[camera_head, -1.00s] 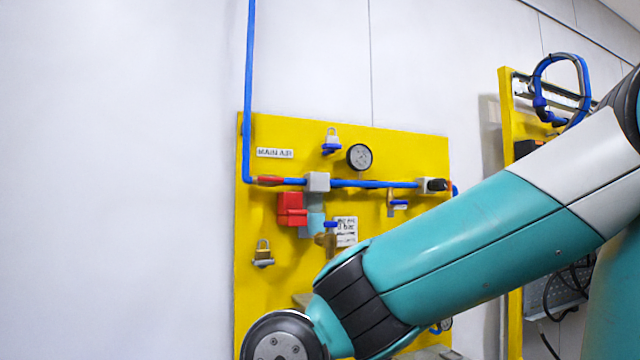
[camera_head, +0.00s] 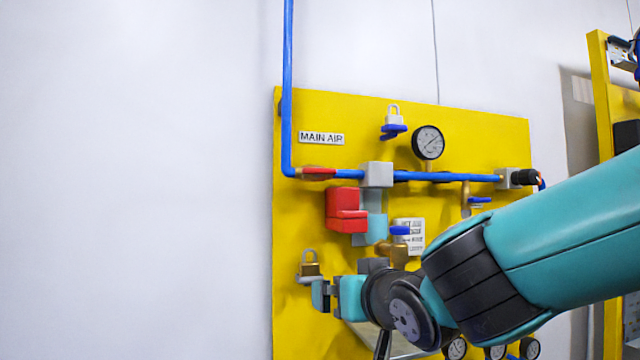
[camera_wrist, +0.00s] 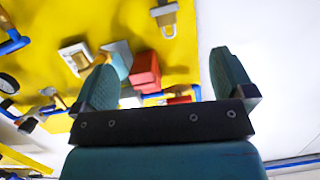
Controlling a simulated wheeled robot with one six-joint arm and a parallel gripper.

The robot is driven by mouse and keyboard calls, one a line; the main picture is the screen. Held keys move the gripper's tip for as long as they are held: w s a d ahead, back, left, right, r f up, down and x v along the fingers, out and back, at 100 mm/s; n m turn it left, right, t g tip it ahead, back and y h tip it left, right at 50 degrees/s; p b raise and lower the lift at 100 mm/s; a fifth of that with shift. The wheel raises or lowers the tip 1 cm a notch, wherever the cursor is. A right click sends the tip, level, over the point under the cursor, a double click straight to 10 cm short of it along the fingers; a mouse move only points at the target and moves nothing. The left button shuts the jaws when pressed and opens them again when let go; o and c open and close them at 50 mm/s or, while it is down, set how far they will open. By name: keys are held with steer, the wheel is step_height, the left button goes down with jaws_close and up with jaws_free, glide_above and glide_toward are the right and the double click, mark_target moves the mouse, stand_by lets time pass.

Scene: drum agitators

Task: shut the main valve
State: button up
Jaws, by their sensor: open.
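The main valve's red handle (camera_head: 318,173) lies along the blue pipe under the MAIN AIR label (camera_head: 321,138), at the panel's upper left. It also shows small in the wrist view (camera_wrist: 179,100), partly behind the gripper bar. My gripper (camera_head: 331,293) is below the handle, near the panel's lower left. Its fingers stand apart and empty in the wrist view (camera_wrist: 162,68). Depth between fingers and panel is hard to tell.
A red block (camera_head: 345,210) and a grey block (camera_head: 377,174) sit right of the handle. A brass padlock (camera_head: 310,264) hangs on a bracket close to my gripper in the picture. A gauge (camera_head: 428,142) is at upper right. Bare wall lies left of the yellow panel (camera_head: 295,225).

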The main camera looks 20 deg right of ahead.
mark_target(321, 170)
step_height(321, 170, up, 14)
steer(key=f+t, duration=0.1)
steer(key=t, duration=0.6)
steer(key=shift+h, duration=0.3)
steer(key=p+x, duration=1.2)
steer(key=x, duration=0.4)
steer(key=shift+w+a+r, duration=0.1)
steer(key=shift+w+r, duration=0.2)
steer(key=shift+r, duration=0.05)
steer(key=shift+w, duration=0.55)
steer(key=c, duration=0.9)
